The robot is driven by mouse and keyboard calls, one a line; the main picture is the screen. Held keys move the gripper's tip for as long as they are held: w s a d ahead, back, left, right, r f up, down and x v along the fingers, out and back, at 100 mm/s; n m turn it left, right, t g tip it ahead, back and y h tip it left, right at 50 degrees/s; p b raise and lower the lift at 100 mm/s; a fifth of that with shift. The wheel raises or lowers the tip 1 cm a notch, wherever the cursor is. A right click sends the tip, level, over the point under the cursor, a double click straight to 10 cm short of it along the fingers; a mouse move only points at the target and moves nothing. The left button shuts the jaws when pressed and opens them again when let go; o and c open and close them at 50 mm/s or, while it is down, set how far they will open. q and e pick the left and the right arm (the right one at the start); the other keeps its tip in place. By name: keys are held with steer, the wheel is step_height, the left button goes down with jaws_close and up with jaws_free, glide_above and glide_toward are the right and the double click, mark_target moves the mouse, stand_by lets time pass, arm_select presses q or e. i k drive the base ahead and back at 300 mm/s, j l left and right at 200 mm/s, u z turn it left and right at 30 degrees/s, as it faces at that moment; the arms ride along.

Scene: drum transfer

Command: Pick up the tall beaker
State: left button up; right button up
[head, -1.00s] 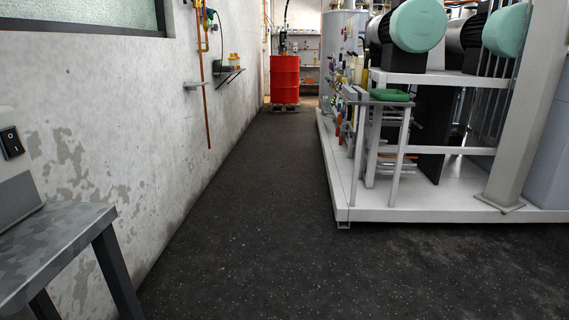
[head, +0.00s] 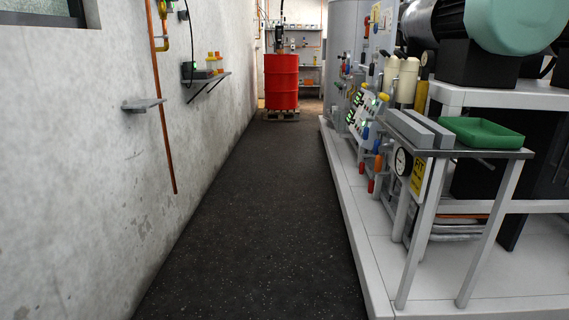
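I cannot make out a tall beaker in the head view. Several small items stand on the back shelves (head: 308,62), too small to tell apart. A wall shelf (head: 207,76) on the left holds a dark device and small bottles with yellow or orange tops (head: 214,61). Neither of my grippers is in view.
A dark floor aisle (head: 255,200) runs clear ahead. A red drum (head: 281,82) stands on a pallet at its far end. The white skid (head: 372,245) edges the right side, with a small table (head: 490,154) carrying a green tray (head: 482,133). A small empty bracket (head: 144,104) juts from the left wall.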

mark_target(343, 126)
steer(key=i, duration=2.65)
steer(key=i+z, duration=0.1)
steer(key=i, duration=0.6)
steer(key=i+j+z, duration=0.1)
steer(key=i, duration=0.6)
steer(key=i+j, duration=0.2)
steer(key=i, duration=0.55)
steer(key=z, duration=0.05)
